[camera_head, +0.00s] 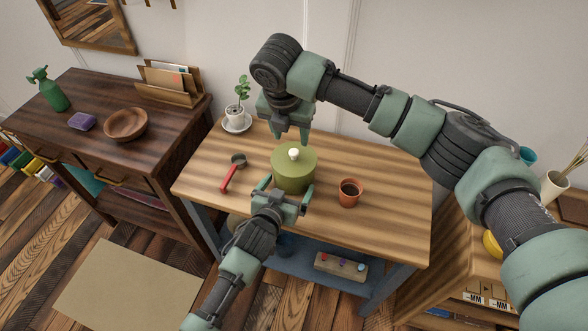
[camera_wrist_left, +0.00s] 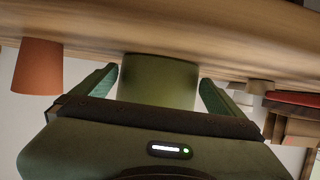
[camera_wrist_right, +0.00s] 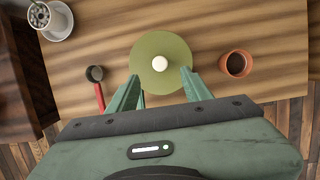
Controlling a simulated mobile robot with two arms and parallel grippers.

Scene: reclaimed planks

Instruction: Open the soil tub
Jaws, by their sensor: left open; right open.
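The soil tub (camera_head: 294,176) is a round olive-green tub on the wooden table, closed by a flat lid with a white knob (camera_head: 294,153). My left gripper (camera_head: 283,193) is open at the tub's near side, and in the left wrist view the tub (camera_wrist_left: 158,82) stands between its fingers; contact cannot be told. My right gripper (camera_head: 291,138) is open and empty, pointing down above and behind the tub. In the right wrist view the lid (camera_wrist_right: 160,50) and its knob (camera_wrist_right: 160,63) lie just beyond the open fingertips (camera_wrist_right: 160,82).
A terracotta pot with dark soil (camera_head: 349,193) stands right of the tub. A red-handled scoop (camera_head: 232,173) lies to the left. A potted plant on a saucer (camera_head: 237,116) stands at the back left. The table's front right (camera_head: 400,235) is clear.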

